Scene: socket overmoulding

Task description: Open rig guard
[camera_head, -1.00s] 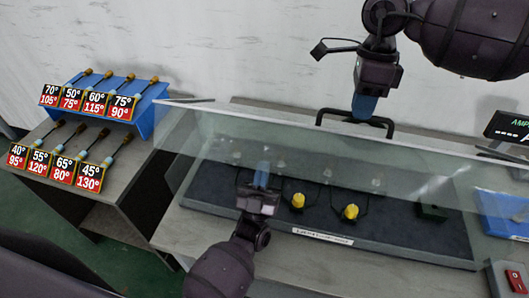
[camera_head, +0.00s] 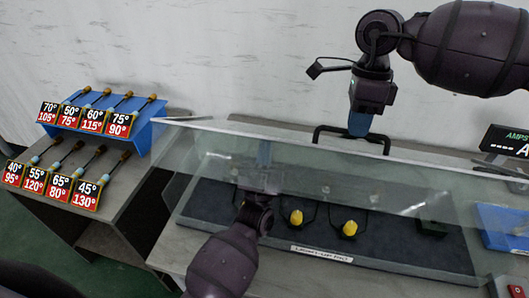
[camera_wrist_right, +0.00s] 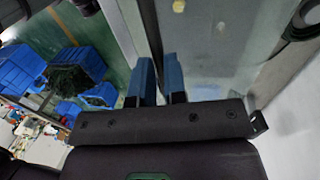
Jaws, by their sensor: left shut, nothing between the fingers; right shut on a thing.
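The rig guard (camera_head: 330,170) is a clear panel over the rig, with a black handle (camera_head: 322,130) on its far upper edge. My right gripper (camera_head: 360,125) reaches down from the upper right and is shut on the handle.
Under the guard, a dark rig bed (camera_head: 390,250) carries yellow plugs (camera_head: 349,228). At left, a blue rack (camera_head: 150,115) and lower shelf hold tools with angle labels. A display (camera_head: 508,140) and a blue tray (camera_head: 500,225) stand at right.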

